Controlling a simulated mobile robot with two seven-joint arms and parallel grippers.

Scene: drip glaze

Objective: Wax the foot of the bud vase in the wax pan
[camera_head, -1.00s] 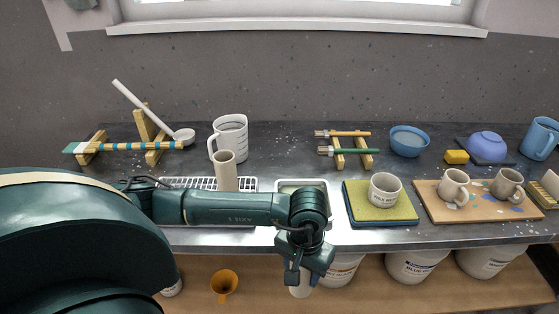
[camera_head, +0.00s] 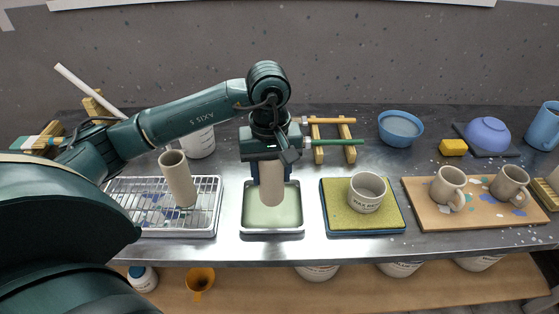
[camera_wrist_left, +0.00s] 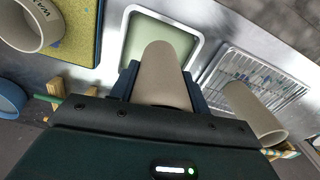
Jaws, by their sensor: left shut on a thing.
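My left gripper (camera_head: 272,172) is shut on a beige cylindrical bud vase (camera_head: 271,189), which is upright with its lower end over the wax pan (camera_head: 292,222). The pan is a shallow metal tray with a pale green, smooth inside. In the left wrist view the vase (camera_wrist_left: 160,72) sticks out from between the fingers (camera_wrist_left: 160,92), and its far end overlaps the pan (camera_wrist_left: 136,36). I cannot tell whether the foot touches the wax. My right gripper is not in view.
A similar beige cylinder (camera_head: 178,180) stands on the wire rack (camera_head: 205,222) left of the pan. A sponge (camera_head: 337,217) with a cup (camera_head: 367,193) is on the right. Brushes on a wooden stand (camera_head: 345,142) lie behind. A board (camera_head: 420,210) with two mugs is further right.

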